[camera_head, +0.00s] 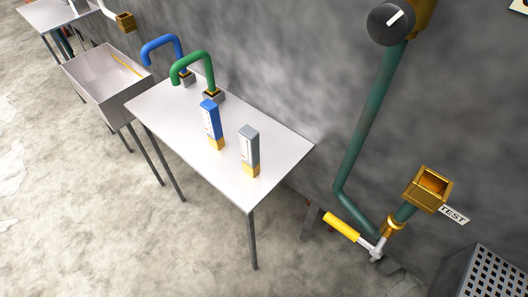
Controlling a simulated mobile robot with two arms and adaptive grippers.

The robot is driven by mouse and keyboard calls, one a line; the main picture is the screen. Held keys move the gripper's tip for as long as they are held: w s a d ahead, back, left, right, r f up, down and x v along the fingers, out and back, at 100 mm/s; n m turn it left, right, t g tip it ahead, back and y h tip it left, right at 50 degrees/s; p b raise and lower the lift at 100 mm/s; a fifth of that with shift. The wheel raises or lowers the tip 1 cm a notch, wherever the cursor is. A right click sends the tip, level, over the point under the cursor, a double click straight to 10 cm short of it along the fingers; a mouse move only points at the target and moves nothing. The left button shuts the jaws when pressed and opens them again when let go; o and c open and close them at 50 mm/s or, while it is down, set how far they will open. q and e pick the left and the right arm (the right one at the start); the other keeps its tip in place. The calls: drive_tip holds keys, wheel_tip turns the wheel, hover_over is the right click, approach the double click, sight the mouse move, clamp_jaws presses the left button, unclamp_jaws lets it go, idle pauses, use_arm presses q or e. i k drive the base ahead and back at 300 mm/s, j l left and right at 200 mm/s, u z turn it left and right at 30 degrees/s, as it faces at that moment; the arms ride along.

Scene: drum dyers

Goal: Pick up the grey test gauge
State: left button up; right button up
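The grey test gauge (249,150) stands upright on the white table (286,157), near its right front corner. It is a slim grey block with a pale face panel and a yellow-brass base. A similar blue gauge (212,125) stands just left of and behind it. Neither of my grippers shows in the head view, and nothing touches the grey gauge.
A green hose (194,58) and a blue hose (163,43) arch over the table's back. A sink (108,82) stands left. A green wall pipe (367,125) has a yellow valve handle (342,227) and a brass TEST socket (428,188). Floor in front is clear.

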sight(249, 138)
drive_tip(key=j+u, duration=0.25)
drive_tip(key=j, duration=0.2)
drive_tip(key=j+u, duration=0.1)
drive_tip(key=j, duration=0.85)
